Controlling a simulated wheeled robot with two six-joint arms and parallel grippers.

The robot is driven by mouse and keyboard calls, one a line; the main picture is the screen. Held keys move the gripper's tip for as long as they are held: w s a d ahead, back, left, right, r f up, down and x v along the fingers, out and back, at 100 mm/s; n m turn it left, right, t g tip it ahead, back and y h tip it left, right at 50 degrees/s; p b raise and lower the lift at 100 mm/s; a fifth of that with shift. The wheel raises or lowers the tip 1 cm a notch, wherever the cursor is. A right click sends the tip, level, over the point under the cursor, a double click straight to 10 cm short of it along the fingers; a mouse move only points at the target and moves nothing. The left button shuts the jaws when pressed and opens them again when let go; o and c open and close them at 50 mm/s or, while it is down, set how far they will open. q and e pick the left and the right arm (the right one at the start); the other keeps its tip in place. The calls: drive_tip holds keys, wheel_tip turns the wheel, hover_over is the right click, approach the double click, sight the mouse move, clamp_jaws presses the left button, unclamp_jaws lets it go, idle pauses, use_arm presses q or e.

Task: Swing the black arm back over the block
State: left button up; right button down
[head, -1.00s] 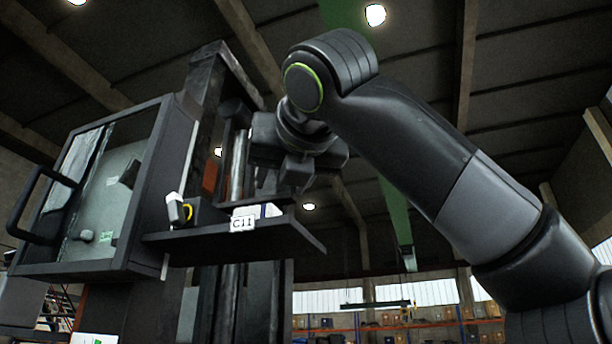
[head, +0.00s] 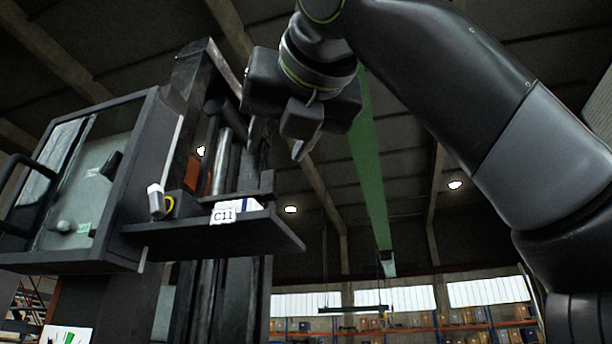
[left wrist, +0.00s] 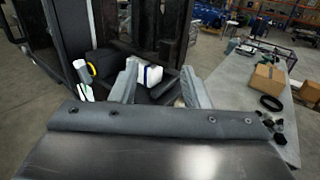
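My left gripper (head: 303,138) is in the air, above and right of a dark shelf (head: 180,238) with a C11 label in the head view. In the left wrist view its two fingers stand apart with nothing gripped between them (left wrist: 158,72). A white and blue item (left wrist: 150,75) shows beyond the fingers on the dark shelf. The black arm cannot be told apart for certain among the dark parts of the machine (head: 190,110). My right gripper is not in view.
A cabinet with a glass door (head: 80,185) and black handle is at the left. A white and yellow device (head: 157,200) stands on the shelf. In the left wrist view a grey table (left wrist: 240,75) holds a cardboard box (left wrist: 267,78) and black parts. Open air lies right of the shelf.

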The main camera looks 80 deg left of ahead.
use_arm(q)
drive_tip(key=v, duration=0.9)
drive_tip(key=shift+a, duration=0.1)
drive_tip(key=shift+w, duration=0.1)
